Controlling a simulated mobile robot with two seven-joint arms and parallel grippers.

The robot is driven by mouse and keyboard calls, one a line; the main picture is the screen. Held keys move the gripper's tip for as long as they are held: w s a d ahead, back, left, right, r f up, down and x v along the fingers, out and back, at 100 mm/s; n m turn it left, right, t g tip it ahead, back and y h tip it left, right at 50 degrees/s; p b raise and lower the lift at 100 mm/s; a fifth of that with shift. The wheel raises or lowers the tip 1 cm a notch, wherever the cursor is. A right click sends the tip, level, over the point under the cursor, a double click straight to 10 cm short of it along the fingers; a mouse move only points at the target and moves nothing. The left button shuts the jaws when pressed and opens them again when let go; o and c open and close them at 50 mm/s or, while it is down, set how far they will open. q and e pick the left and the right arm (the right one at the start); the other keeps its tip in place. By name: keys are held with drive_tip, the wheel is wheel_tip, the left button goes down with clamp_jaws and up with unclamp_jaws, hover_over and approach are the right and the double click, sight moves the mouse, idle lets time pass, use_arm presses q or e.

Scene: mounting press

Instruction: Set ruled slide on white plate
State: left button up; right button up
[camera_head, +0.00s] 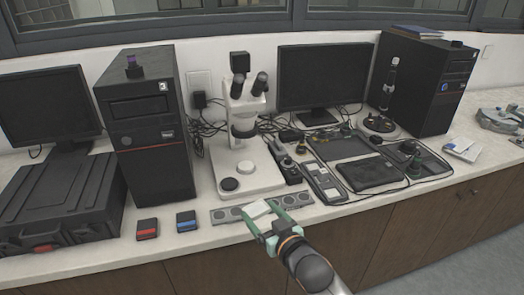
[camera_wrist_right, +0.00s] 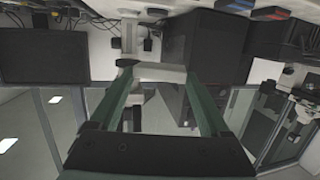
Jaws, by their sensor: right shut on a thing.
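My right gripper (camera_head: 262,215) has green fingers and is shut on a small pale slab, which I take to be the ruled slide (camera_head: 256,208). It holds the slab over the front of the bench, in front of the microscope. In the right wrist view the slab (camera_wrist_right: 160,72) spans between the two fingertips; no ruling can be made out. A round whitish plate (camera_head: 229,184) lies on the base of the white microscope (camera_head: 243,135), behind and left of my gripper. A dark round disc (camera_head: 246,167) is beside it. My left gripper is not in view.
A grey strip with round recesses (camera_head: 225,215) lies under and beside the slab. A red-topped box (camera_head: 147,228) and a blue-topped box (camera_head: 186,221) stand to the left. A black computer tower (camera_head: 150,125) rises behind them. Trays with tools (camera_head: 352,148) lie right.

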drive_tip(key=s+d+r+m+t+h, duration=0.1)
drive_tip(key=s+d+r+m+h, duration=0.1)
drive_tip(key=s+d, duration=0.4)
drive_tip(key=d+m+h, duration=0.1)
drive_tip(key=d, duration=0.3)
drive_tip(key=shift+s+d+h, duration=0.3)
drive_tip(key=shift+s+d, duration=0.05)
drive_tip(key=shift+s, duration=0.05)
drive_tip(key=s+d+r+m+h, duration=0.2)
drive_tip(key=s+d+r+h, duration=0.1)
drive_tip(key=s+d, duration=0.3)
drive_tip(key=d+r, duration=0.1)
drive_tip(key=d, duration=0.1)
drive_tip(key=shift+s+d+r+t+h, duration=0.25)
drive_tip(key=shift+s+d+t+h, duration=0.05)
drive_tip(key=shift+s+d, duration=0.05)
drive_tip(key=shift+s+d+r+m, duration=0.2)
drive_tip(key=shift+s+d+m, duration=0.05)
drive_tip(key=shift+d+m, duration=0.05)
drive_tip(key=shift+a, duration=0.15)
drive_tip(key=shift+w, duration=0.1)
